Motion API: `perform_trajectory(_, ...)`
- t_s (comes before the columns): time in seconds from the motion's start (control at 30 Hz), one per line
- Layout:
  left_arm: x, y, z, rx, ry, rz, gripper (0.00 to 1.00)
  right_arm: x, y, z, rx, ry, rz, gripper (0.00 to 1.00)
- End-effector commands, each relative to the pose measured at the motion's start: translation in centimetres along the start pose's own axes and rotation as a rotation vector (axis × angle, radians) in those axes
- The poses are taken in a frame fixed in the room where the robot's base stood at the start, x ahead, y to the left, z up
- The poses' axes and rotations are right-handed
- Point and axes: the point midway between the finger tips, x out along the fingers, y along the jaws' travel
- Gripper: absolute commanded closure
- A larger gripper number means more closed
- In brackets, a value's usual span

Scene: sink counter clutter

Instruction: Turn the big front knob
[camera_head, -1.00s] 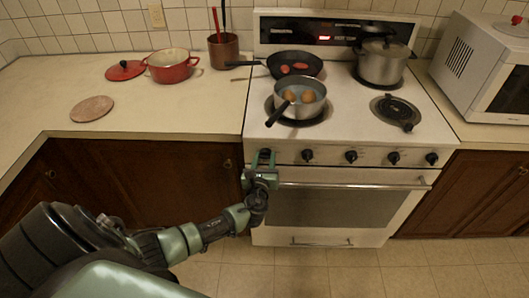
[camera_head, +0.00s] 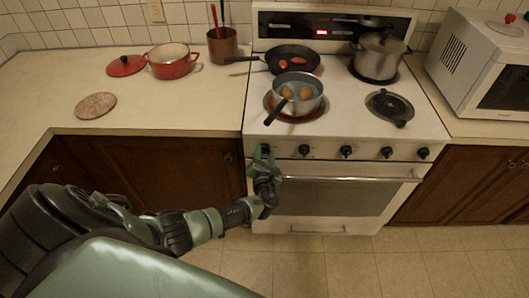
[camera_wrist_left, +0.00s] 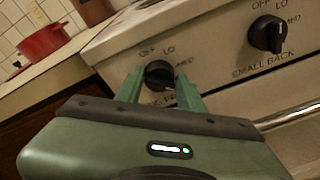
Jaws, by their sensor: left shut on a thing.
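The stove's front panel carries a row of black knobs. My left gripper (camera_head: 264,157) is at the leftmost knob (camera_head: 266,149), its fingers on both sides of it. In the left wrist view the same knob (camera_wrist_left: 159,75) sits between the two green fingertips (camera_wrist_left: 160,88), with OFF and LO printed above it. The label under it is partly hidden by the gripper. The gripper is shut on this knob. The front left burner (camera_head: 273,108) shows a reddish glow under a saucepan (camera_head: 302,105). My right gripper is not in view.
The oven door handle (camera_head: 345,179) runs just below the knobs. Another knob (camera_wrist_left: 267,34), labelled SMALL BACK, is right of the gripped one. A frying pan (camera_head: 279,60) and a pot (camera_head: 378,62) stand on the stove. A red pot (camera_head: 171,68) stands on the left counter.

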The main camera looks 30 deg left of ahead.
Motion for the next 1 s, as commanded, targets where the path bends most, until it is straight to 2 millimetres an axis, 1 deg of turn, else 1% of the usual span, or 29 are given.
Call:
perform_trajectory(0.5,0.0,0.0,-0.2,0.024,0.004,0.005,1.0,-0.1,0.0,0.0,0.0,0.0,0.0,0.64)
perform_trajectory(0.53,0.0,0.0,-0.2,0.024,0.004,0.005,0.59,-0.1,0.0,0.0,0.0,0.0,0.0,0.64)
perform_trajectory(0.57,0.0,0.0,-0.2,0.024,0.004,0.005,0.55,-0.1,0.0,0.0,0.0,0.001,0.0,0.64)
perform_trajectory(0.87,-0.1,0.0,-0.1,0.021,0.002,0.004,0.55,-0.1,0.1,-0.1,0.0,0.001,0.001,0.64)
perform_trajectory(1.0,-1.2,0.0,-0.1,0.021,0.002,0.003,0.55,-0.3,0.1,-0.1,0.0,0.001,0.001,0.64)
